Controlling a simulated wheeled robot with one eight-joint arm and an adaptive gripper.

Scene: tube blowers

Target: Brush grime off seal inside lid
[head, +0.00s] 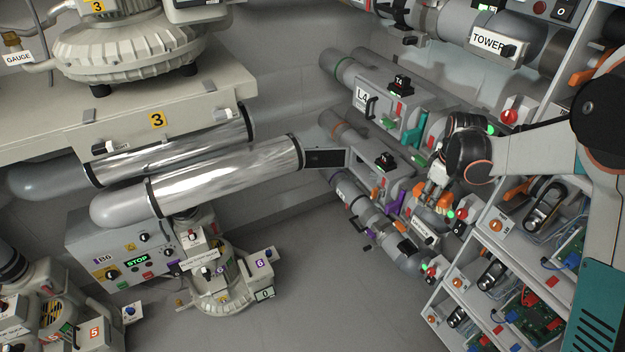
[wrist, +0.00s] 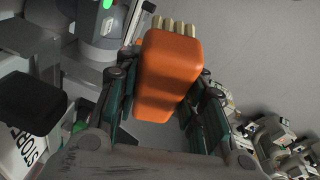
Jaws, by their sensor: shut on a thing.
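My gripper (wrist: 166,88) is shut on an orange brush (wrist: 168,70), with its dark green-grey fingers on both sides of the block. The brush's short tan bristles (wrist: 175,24) point away from my wrist, toward the top of the wrist view. They appear to touch nothing, with grey floor behind them. In the head view my gripper (head: 437,192) is right of centre, in front of the pipe units, and the brush shows only as small orange patches.
Shelves with circuit boards (head: 527,318) stand close at the right. Open floor (head: 330,270) is at centre bottom.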

